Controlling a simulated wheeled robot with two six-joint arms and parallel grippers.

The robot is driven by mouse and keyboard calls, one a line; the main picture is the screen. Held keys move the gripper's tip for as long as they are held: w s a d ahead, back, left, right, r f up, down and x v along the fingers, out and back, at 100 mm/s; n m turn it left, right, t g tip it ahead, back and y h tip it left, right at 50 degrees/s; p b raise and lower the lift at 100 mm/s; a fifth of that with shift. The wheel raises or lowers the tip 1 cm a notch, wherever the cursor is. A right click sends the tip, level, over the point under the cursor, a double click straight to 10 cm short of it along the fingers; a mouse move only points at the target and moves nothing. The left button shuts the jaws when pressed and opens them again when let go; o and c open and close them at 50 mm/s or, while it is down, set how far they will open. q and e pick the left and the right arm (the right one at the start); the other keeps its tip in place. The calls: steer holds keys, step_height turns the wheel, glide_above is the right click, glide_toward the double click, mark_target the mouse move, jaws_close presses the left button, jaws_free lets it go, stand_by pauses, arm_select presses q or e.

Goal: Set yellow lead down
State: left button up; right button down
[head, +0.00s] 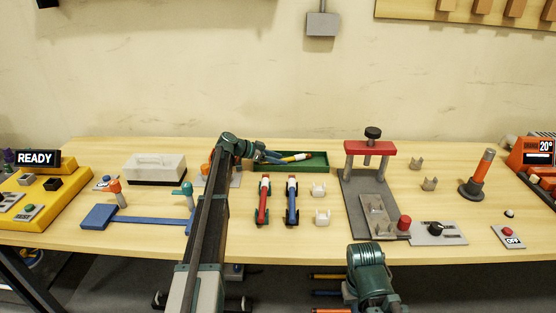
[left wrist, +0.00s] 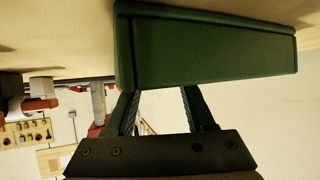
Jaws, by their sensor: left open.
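The yellow lead (head: 295,158), with a white band and a reddish tip, lies at the green tray (head: 318,167) at the back middle of the bench. My left gripper (head: 274,157) is open at the tray's left part, close to the lead's left end. I cannot tell whether its fingers touch the lead. In the left wrist view the tray's green wall (left wrist: 215,50) fills the top, beyond the spread fingers (left wrist: 162,112), and the lead is hidden. Only a link of my right arm shows at the bottom; its gripper is out of view.
A red lead (head: 264,203) and a blue lead (head: 291,203) lie in front of the tray, beside white clips (head: 319,190). A red-topped press (head: 370,149) stands to the right. A clear-lidded box (head: 155,168) stands left.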

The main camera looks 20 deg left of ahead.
arm_select(q)
steer(key=shift+s+a+r, duration=0.1)
steer(key=shift+r, duration=0.15)
steer(key=p+v, duration=0.5)
steer(key=v, duration=0.5)
steer(key=shift+a+r, duration=0.1)
steer(key=shift+s+a+r+p, duration=0.2)
steer(key=shift+s+a+p, duration=0.25)
steer(key=shift+a, duration=0.1)
steer(key=shift+r, duration=0.1)
